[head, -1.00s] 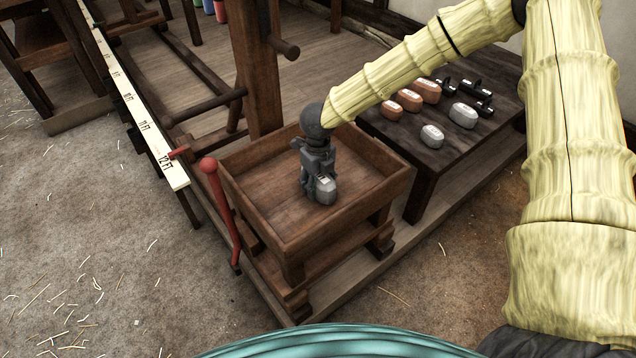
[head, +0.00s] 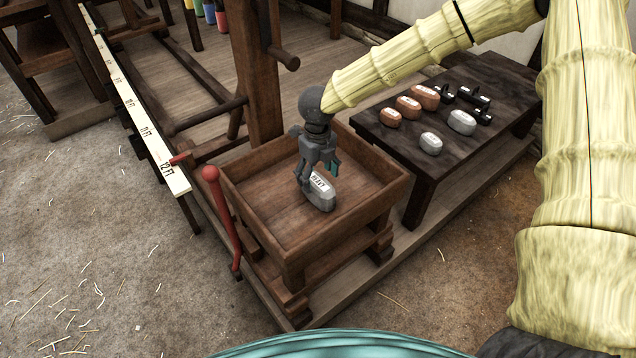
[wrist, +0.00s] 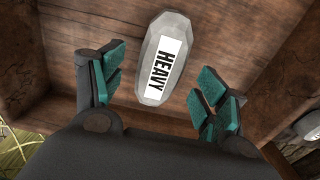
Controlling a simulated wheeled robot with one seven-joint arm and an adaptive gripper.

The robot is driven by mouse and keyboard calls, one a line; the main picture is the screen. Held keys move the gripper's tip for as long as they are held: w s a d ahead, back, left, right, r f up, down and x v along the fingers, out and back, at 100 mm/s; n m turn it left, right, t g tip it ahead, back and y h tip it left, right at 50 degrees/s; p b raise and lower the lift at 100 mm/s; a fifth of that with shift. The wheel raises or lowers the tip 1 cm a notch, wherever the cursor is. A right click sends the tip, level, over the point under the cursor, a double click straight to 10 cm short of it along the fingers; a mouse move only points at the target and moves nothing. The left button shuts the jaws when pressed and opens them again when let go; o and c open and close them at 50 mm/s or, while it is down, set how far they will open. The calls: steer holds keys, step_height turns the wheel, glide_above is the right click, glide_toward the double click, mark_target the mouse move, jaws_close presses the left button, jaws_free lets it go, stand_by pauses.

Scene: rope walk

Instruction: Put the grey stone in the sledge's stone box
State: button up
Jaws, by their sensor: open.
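A grey stone (head: 320,194) with a white label lies on the floor of the sledge's wooden stone box (head: 289,243). In the wrist view the grey stone (wrist: 163,60) lies on the box floor and its label reads HEAVY. My gripper (head: 318,172) is inside the box's outline, just above the stone. In the wrist view my gripper (wrist: 160,88) has its teal finger pads spread wide, one on each side of the stone's near end, with gaps between. It is open and holds nothing.
A dark table (head: 400,143) at the right holds reddish stones (head: 408,106), two more grey stones (head: 462,122) and black dumbbell-like pieces (head: 475,97). A red lever (head: 220,215) stands at the box's left. A wooden post (head: 258,80) rises behind it. The floor in front is clear.

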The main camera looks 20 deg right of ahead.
mark_target(318, 181)
steer(key=shift+r+p, duration=0.45)
steer(key=shift+r, duration=2.25)
